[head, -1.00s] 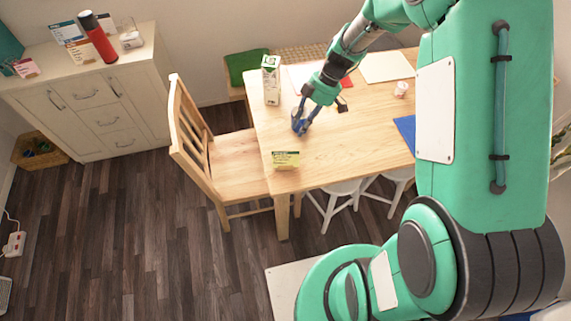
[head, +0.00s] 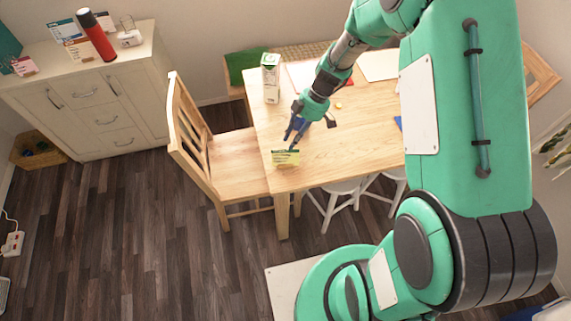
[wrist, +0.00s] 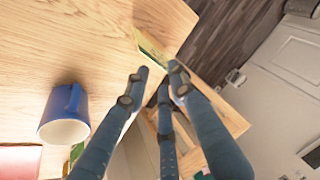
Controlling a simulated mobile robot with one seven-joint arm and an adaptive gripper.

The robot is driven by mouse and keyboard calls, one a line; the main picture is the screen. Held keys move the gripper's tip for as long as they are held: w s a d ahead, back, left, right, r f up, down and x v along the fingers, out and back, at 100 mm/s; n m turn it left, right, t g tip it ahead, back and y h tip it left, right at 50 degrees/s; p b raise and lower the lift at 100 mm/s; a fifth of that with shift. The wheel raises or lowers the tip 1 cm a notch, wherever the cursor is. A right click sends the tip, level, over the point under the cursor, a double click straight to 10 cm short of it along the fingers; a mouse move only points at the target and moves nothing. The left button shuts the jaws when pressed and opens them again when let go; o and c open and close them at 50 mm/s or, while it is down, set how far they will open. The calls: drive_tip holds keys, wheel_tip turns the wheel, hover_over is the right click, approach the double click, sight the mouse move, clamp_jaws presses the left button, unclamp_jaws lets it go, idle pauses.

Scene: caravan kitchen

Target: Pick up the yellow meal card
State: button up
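The yellow meal card (head: 285,158) has a dark green top band and stands on the table near its front left corner. In the wrist view the card (wrist: 152,48) is seen nearly edge-on, close to the table edge, just beyond the fingertips. My gripper (head: 292,138) is just behind the card in the head view, pointing down towards it. In the wrist view my gripper (wrist: 158,72) has its fingers apart with nothing between them. I cannot tell whether a fingertip touches the card.
A blue mug (wrist: 62,112) is on the table beside the fingers. A milk carton (head: 270,78) stands farther back on the wooden table (head: 350,150). A wooden chair (head: 235,165) is at the table's left end. White stools (head: 335,200) are under the front edge.

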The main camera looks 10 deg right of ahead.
sight(286, 151)
drive_tip(key=shift+a+f, duration=0.3)
drive_tip(key=shift+f, duration=0.3)
drive_tip(key=shift+f, duration=0.1)
drive_tip(key=shift+b+x, duration=0.75)
drive_tip(key=shift+x, duration=1.75)
drive_tip(key=shift+s+a, duration=0.1)
drive_tip(key=shift+f+b, duration=0.25)
drive_tip(key=shift+b, duration=0.3)
clamp_jaws()
